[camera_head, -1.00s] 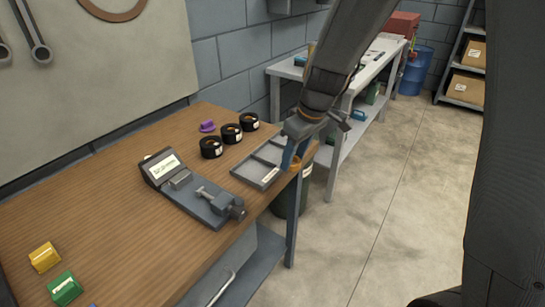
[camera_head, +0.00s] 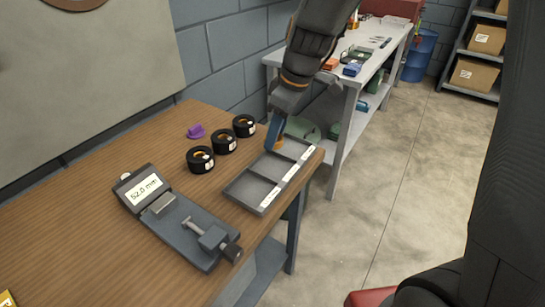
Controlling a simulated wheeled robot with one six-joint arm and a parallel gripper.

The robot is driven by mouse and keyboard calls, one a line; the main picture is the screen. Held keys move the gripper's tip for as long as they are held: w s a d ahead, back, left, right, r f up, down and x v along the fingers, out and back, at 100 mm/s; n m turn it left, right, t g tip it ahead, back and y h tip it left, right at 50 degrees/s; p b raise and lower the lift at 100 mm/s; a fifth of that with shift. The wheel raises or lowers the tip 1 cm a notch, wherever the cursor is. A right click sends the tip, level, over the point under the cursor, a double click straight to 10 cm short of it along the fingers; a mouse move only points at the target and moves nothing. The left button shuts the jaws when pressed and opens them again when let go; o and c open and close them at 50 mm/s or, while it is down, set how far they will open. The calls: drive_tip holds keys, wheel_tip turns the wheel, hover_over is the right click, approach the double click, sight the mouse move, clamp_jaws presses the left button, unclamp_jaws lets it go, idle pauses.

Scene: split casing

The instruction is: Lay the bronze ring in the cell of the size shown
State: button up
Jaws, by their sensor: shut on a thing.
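My gripper (camera_head: 273,142) points down over the far cell of the grey tray (camera_head: 247,204). I cannot tell whether the ring touches the cell floor. The tray has three cells in a row and pale labels along its right edge, too small to read. A grey gauge (camera_head: 190,229) stands left of the tray, its jaws empty. Its display (camera_head: 145,189) reads "52.0 mm".
The tray is close to the right edge of the wooden bench (camera_head: 75,235).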

hover_over(271, 168)
drive_tip(key=f, duration=0.4)
drive_tip(key=shift+s+d+f+p, duration=0.25)
drive_tip(key=shift+d+f+p, duration=0.05)
drive_tip(key=shift+d, duration=0.1)
drive_tip(key=shift+f, duration=1.95)
drive_tip(key=shift+f, duration=0.2)
drive_tip(key=o, duration=0.9)
drive_tip(key=shift+r, duration=0.1)
